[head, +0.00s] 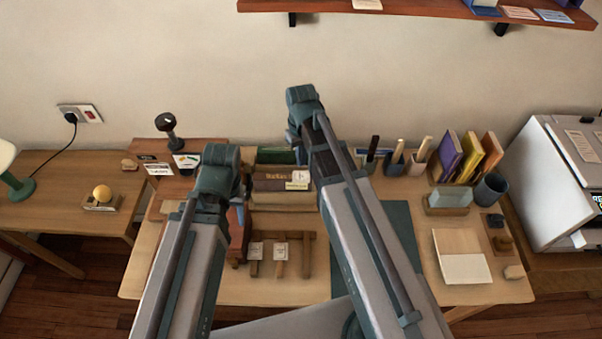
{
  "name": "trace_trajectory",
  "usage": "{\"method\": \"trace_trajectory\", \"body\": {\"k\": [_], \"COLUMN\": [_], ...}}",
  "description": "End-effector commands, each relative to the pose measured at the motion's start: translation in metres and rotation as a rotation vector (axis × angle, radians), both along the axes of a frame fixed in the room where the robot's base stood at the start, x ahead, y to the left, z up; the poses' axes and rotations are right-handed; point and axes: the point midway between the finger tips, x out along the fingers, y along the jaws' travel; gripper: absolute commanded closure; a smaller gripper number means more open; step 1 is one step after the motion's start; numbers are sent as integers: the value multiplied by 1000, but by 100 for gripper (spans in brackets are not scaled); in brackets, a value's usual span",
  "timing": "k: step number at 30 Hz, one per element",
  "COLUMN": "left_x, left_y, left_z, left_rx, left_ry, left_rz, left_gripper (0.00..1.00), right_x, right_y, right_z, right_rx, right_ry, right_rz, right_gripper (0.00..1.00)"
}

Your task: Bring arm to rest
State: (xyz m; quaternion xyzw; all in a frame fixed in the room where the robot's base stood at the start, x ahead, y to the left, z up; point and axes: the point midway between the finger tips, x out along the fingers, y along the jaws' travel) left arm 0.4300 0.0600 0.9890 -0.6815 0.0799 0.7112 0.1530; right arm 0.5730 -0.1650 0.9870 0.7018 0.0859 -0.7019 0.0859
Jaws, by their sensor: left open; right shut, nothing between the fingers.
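My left arm (187,265) comes in from the lower left and ends, as far as I can see, in a dark teal joint (219,165) over the left part of the desk. My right arm (365,235) reaches higher, up to a teal joint (302,96) in front of the wall. The fingers of both grippers are hidden behind the arms. Neither arm visibly carries anything.
The wooden desk (330,292) holds a book rack (283,185), small labelled pegs (280,255), pen cups (394,165), upright books (470,155) and a dark mat (402,225). A lamp (12,180) stands left, a white machine (560,185) right. A shelf (430,8) hangs above.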

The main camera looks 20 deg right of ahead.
Motion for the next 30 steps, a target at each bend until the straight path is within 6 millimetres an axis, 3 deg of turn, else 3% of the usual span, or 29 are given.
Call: {"method": "trace_trajectory", "body": {"k": [4,15,17,24,30], "left_x": [0,0,0,0,0], "left_y": [0,0,0,0,0], "left_z": [11,10,10,10,10], "left_rx": [0,0,0,0,0], "left_ry": [0,0,0,0,0], "left_rz": [0,0,0,0,0], "left_gripper": [50,50,50,50,50], "right_x": [0,-5,-18,-103,-141], "right_y": [0,4,16,80,102], "right_z": [11,10,10,11,12], "right_rx": [0,-2,-9,-69,-104], "right_ry": [0,1,6,26,29], "right_rz": [0,4,13,68,88], "right_gripper": [100,100,100,100,100]}}
